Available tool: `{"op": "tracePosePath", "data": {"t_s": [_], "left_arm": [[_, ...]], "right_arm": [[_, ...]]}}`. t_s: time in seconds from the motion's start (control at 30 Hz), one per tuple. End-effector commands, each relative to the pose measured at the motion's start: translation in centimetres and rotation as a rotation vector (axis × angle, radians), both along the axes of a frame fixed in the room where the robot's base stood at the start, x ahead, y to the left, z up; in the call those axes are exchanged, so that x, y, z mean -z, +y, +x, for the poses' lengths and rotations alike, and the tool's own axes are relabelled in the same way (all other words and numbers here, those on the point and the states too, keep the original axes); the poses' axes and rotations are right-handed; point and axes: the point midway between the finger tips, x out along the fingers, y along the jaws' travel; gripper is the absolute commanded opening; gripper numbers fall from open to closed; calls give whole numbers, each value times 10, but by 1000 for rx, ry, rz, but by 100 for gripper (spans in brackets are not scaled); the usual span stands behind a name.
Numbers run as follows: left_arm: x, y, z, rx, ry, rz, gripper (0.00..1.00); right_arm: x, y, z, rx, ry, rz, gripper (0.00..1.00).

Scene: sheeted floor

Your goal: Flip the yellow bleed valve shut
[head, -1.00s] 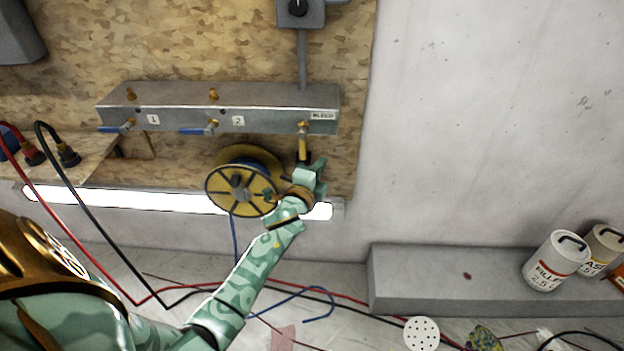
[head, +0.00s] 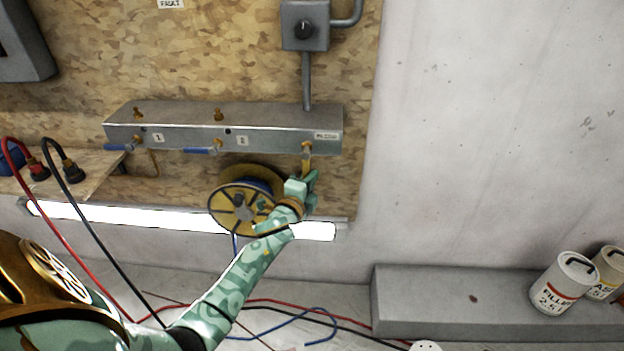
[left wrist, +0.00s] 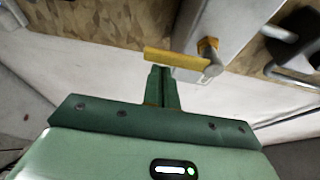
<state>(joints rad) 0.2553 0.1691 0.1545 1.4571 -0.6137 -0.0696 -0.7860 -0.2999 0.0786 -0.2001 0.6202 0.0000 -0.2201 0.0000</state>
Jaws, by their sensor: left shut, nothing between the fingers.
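The yellow bleed valve (head: 307,160) hangs its lever down from the right end of the grey manifold (head: 240,119), under a small label. In the left wrist view the yellow lever (left wrist: 172,58) lies across the picture, joined at its right end to a silver stem and brass fitting. My left gripper (head: 311,181) is at the lower end of the lever. Its fingers (left wrist: 160,72) are shut with nothing between them, their tips right by the lever's free end; I cannot tell whether they touch. My gripper hides the lever's lower end in the head view. My right gripper is not in view.
Two blue-handled valves (head: 200,151) sit left on the manifold. A yellow cable reel (head: 236,209) is close left of my left wrist. A lit tube (head: 130,215) runs below. Grey conduit (head: 307,82) rises above the manifold. The wall to the right is clear.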

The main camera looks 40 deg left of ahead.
Motion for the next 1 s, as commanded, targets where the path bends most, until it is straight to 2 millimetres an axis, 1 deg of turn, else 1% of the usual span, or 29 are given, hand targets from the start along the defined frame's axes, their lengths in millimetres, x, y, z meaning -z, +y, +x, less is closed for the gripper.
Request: {"op": "tracePosePath", "data": {"t_s": [0.13, 0.67, 0.87, 1.0], "left_arm": [[-2, 2, -1, 0, 18, 31, 0], [0, 7, -4, -2, 65, 105, 0], [-2, 11, -6, -2, 105, 174, 0], [-4, 17, -9, -3, 155, 256, 0]], "right_arm": [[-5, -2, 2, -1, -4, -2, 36], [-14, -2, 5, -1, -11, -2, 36], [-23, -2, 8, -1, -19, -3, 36], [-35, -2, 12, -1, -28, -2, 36]]}}
